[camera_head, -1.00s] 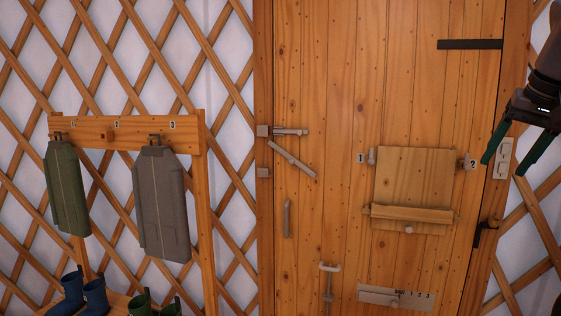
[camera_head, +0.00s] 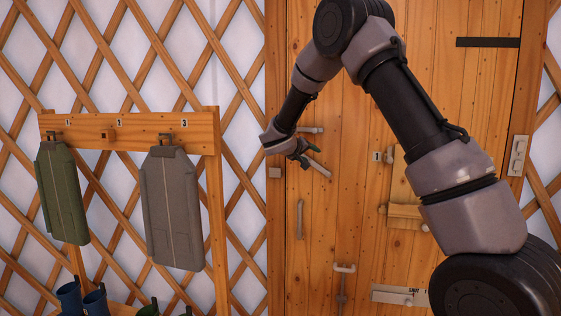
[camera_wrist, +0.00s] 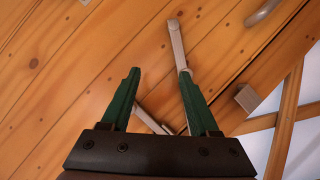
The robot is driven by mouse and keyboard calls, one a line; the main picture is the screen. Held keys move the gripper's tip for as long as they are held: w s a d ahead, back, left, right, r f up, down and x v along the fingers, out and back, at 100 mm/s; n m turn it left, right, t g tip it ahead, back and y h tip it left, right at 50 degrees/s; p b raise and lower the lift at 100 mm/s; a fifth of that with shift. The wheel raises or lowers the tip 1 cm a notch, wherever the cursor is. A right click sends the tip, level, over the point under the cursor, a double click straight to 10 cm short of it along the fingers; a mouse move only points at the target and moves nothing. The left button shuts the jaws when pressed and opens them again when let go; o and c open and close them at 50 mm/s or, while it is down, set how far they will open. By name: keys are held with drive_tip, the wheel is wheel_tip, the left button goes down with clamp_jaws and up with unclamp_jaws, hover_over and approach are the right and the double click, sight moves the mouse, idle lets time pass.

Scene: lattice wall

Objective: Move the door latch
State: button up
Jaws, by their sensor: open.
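The door has a tilted pale latch bar (camera_head: 320,170) near its left edge, just below a level bar (camera_head: 312,130). I cannot tell for sure which of them the task means. My gripper (camera_head: 313,159) is open in front of these bars and partly hides them in the head view. In the wrist view, my gripper (camera_wrist: 160,71) has its two green fingers spread. The tilted bar (camera_wrist: 176,42) runs up from the right fingertip and looks very near it; contact is unclear. The other bar (camera_wrist: 152,118) shows between the fingers, partly hidden.
A small block (camera_head: 274,173) sits on the frame left of the door. A vertical handle (camera_head: 300,218) and a bolt (camera_head: 343,280) are lower on the door. A rack (camera_head: 128,133) with vests stands at left. My arm hides much of the door's right side.

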drive_tip(key=w+a+f+n+t, duration=0.1)
drive_tip(key=w+a+f, duration=0.15)
drive_tip(key=a, duration=0.25)
drive_tip(key=shift+y, duration=0.3)
drive_tip(key=x, duration=0.6)
drive_tip(key=r+x, duration=0.1)
drive_tip(key=x, duration=0.3)
drive_tip(key=shift+w+d, duration=0.15)
drive_tip(key=shift+w, duration=0.1)
drive_tip(key=shift+c, duration=0.3)
clamp_jaws()
drive_tip(key=shift+f, duration=0.1)
